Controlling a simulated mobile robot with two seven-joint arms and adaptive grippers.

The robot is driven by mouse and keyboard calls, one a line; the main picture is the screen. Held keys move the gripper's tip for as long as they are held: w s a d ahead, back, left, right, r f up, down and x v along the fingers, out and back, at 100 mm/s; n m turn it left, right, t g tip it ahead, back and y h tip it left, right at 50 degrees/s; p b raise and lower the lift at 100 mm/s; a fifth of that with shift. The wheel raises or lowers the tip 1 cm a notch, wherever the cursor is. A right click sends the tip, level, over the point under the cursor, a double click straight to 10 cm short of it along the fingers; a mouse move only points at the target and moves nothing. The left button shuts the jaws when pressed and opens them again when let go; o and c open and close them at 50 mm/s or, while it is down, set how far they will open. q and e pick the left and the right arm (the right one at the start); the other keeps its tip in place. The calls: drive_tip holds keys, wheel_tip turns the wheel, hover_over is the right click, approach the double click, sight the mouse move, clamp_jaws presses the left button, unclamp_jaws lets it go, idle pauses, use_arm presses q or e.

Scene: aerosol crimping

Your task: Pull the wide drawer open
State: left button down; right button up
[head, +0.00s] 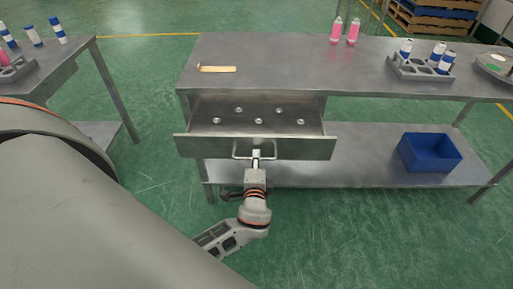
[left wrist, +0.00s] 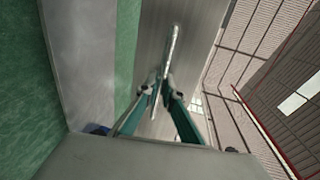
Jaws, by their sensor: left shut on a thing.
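The wide drawer (head: 312,149) stands open under the steel table, pulled out toward me. Several small round metal pieces lie spread on its floor. Its bar handle (head: 237,148) is at the middle of the drawer front. My left gripper (head: 256,156) is at the handle, with its fingers shut on the bar. In the left wrist view the two fingers (left wrist: 163,92) close around the handle bar (left wrist: 171,55), in front of the grey drawer face (left wrist: 150,40). My right gripper is in neither view.
The tabletop (head: 290,65) carries a flat tan piece (head: 217,69), two pink bottles (head: 344,30) and a grey rack (head: 418,71) with cans. A blue bin (head: 430,152) stands on the lower shelf. Another table (head: 50,72) stands at left. Green floor in front is clear.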

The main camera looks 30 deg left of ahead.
use_arm(q)
drive_tip(key=f+v, duration=0.1)
drive_tip(key=v, duration=0.6)
drive_tip(key=shift+s+f, duration=0.25)
drive_tip(key=shift+s, duration=0.1)
drive_tip(key=shift+d, duration=0.15)
drive_tip(key=c, duration=2.2)
unclamp_jaws()
drive_tip(key=v, duration=1.2)
drive_tip(key=shift+f, duration=0.1)
drive_tip(key=f+n+h, duration=0.2)
drive_tip(key=f+h, duration=0.1)
drive_tip(key=f, duration=0.2)
drive_tip(key=s+d+f+n+g+h, duration=0.1)
drive_tip(key=f+n+h, duration=0.2)
drive_tip(key=f+h, duration=0.1)
drive_tip(key=s+d+f+n+g+h, duration=0.1)
drive_tip(key=f+n+h, duration=0.1)
drive_tip(key=f+h, duration=0.2)
drive_tip(key=shift+d+f, duration=0.2)
drive_tip(key=shift+f, duration=0.65)
